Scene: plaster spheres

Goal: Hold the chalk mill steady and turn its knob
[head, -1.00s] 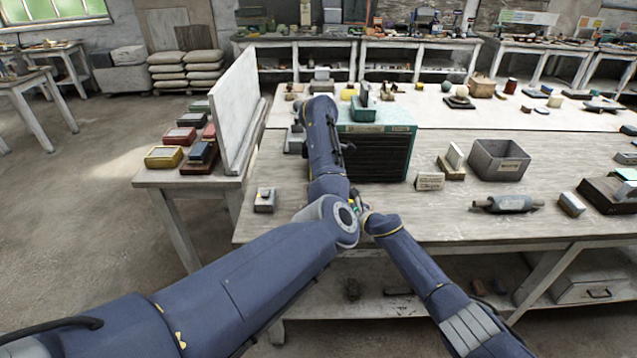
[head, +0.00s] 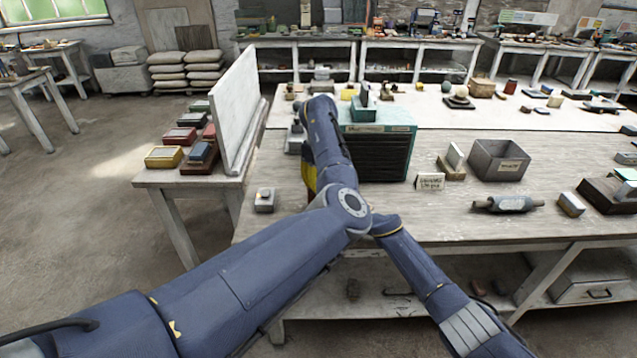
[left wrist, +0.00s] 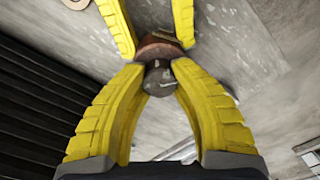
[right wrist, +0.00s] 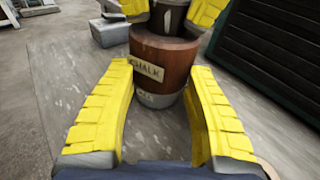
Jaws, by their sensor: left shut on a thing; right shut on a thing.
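The chalk mill (right wrist: 178,58) stands upright on the bench in the right wrist view, a brown wooden cylinder with a CHALK label and a pale grey base. Its dark grey knob (left wrist: 158,80), with a white mark, is on top. My left gripper (left wrist: 158,68) points down from above and is shut on the knob. My right gripper (right wrist: 160,76) comes from the side, shut on the mill's body low down. In the head view my left forearm hides the mill; only yellow finger parts of the left gripper (head: 309,177) show beside it.
A dark slatted cabinet with a teal top (head: 384,152) stands close to the right of the mill. A small grey block (head: 265,200) is at the left.

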